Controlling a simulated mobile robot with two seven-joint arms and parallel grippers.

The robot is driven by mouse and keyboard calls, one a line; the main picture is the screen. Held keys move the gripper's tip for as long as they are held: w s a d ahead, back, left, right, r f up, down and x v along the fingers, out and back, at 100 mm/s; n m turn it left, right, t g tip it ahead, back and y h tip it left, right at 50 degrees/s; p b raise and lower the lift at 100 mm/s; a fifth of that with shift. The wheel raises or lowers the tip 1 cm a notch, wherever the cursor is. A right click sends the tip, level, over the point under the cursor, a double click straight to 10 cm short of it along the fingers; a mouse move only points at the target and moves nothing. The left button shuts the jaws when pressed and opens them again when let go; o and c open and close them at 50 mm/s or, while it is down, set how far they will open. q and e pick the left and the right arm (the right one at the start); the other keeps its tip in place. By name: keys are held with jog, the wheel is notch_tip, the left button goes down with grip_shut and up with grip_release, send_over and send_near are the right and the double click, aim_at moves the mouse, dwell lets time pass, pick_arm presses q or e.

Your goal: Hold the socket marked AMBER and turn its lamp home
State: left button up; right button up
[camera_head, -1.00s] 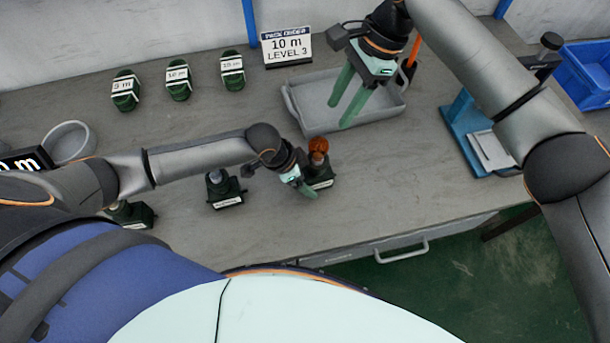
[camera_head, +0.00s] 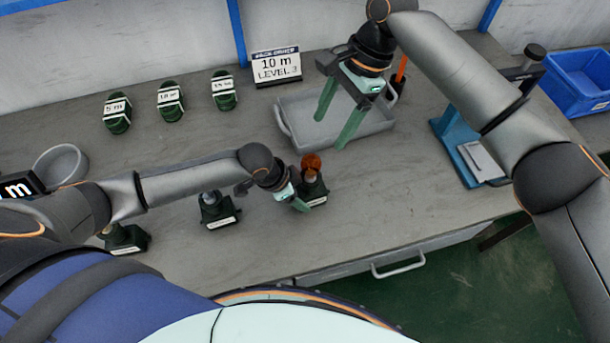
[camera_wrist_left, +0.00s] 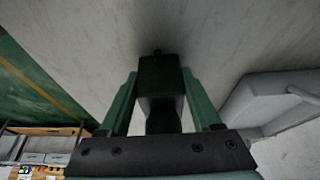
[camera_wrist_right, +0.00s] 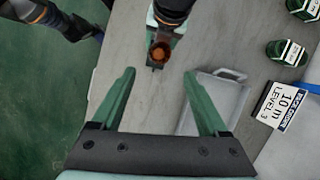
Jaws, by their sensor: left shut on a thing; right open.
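A dark green socket (camera_head: 315,190) with an amber lamp (camera_head: 311,163) on top stands on the bench; its label is too small to read. My left gripper (camera_head: 300,203) is shut on this socket's body; the left wrist view shows the dark socket (camera_wrist_left: 160,88) between its fingers. In the right wrist view the amber lamp (camera_wrist_right: 160,52) lies beyond the fingertips, apart from them. My right gripper (camera_head: 334,128) is open and empty above the grey tray, to the right of and behind the lamp. Whether the lamp is fully seated is not clear.
Two other dark sockets (camera_head: 218,209) (camera_head: 124,239) stand to the left. Several labelled green pieces (camera_head: 170,101) line the back. A sign (camera_head: 276,66) reads 10 m, LEVEL 3. A grey tray (camera_head: 372,128), blue stand (camera_head: 458,145), blue bin (camera_head: 580,85) and round bowl (camera_head: 62,165) are around.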

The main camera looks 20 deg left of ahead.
aim_at(311, 158)
jog(key=shift+o, duration=0.3)
jog(key=n, duration=0.5)
jog(key=shift+s+a+n, duration=0.25)
jog(key=shift+n, duration=0.05)
jog(key=n, duration=0.6)
jog(key=s+a+n+t+h, duration=0.1)
jog(key=n, duration=0.6)
jog(key=n+h, duration=0.1)
jog(key=n, duration=0.6)
jog(key=shift+s+a+r+t, duration=0.2)
jog(key=shift+a+t, duration=0.05)
jog(key=shift+t, duration=0.05)
jog(key=n, duration=0.4)
jog(key=shift+s+a, duration=0.15)
jog(key=n, duration=0.5)
jog(key=shift+s+a+r+n+t+h, duration=0.15)
jog(key=shift+a+n+t+h, duration=0.05)
jog(key=shift+n+t+h, duration=0.1)
jog(key=n, duration=0.3)
jog(key=shift+s+a+n, duration=0.1)
jog(key=shift+n, duration=0.3)
notch_tip(311, 158, down, 12)
jog(key=shift+c, duration=0.2)
